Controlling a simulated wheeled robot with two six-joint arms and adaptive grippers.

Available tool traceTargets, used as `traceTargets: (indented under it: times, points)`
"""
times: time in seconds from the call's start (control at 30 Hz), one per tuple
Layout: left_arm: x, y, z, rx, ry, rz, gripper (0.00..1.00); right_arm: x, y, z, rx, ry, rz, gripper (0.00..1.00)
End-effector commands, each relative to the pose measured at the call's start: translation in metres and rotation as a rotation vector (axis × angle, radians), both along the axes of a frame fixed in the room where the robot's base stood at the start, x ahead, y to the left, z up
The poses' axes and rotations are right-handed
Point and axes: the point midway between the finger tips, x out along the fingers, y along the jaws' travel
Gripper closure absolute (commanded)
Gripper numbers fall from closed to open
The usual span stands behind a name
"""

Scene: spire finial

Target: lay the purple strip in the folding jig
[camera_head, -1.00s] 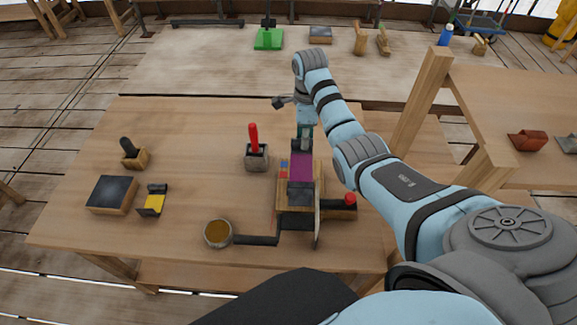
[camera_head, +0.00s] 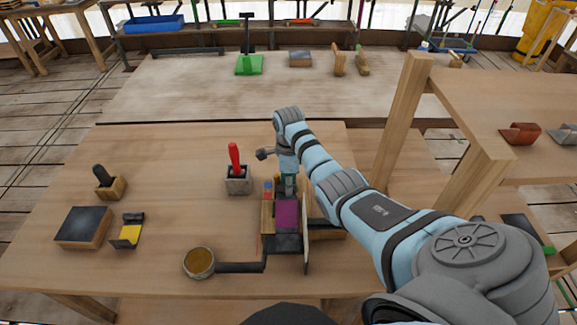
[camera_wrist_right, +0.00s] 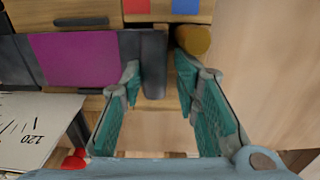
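The purple strip (camera_head: 286,215) lies flat on the dark bed of the folding jig (camera_head: 284,243); its magenta face also shows in the right wrist view (camera_wrist_right: 75,58). A dark grey upright bar (camera_wrist_right: 154,65) stands past the strip's end. My right gripper (camera_head: 287,183) is at the far end of the jig. In the right wrist view its teal fingers (camera_wrist_right: 158,72) are apart, with the grey bar between or beneath the tips and no strip between them. Whether they touch the bar is unclear. My left gripper is not in view.
A white dial plate (camera_wrist_right: 35,125) marked 120 stands along the jig's side. A red-handled tool in a grey block (camera_head: 237,178), a round brown-topped pot (camera_head: 199,262), a yellow-and-black piece (camera_head: 129,233) and a dark-topped block (camera_head: 83,228) stand to the left. A wooden post (camera_head: 402,120) rises at right.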

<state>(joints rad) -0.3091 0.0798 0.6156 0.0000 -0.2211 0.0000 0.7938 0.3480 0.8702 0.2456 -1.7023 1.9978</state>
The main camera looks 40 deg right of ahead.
Motion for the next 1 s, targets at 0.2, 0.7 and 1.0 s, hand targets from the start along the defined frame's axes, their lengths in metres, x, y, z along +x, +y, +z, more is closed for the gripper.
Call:
traceTargets:
  times: [0.2, 0.7, 1.0]
  points:
    - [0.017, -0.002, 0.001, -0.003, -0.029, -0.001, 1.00, -0.001, 0.001, -0.003, 0.001, -0.002, 0.001, 0.60]
    - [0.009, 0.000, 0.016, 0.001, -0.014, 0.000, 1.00, 0.003, -0.001, 0.073, -0.001, -0.011, 0.001, 0.60]
    - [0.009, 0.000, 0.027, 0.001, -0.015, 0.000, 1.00, 0.002, -0.001, 0.121, 0.000, -0.005, 0.000, 0.60]
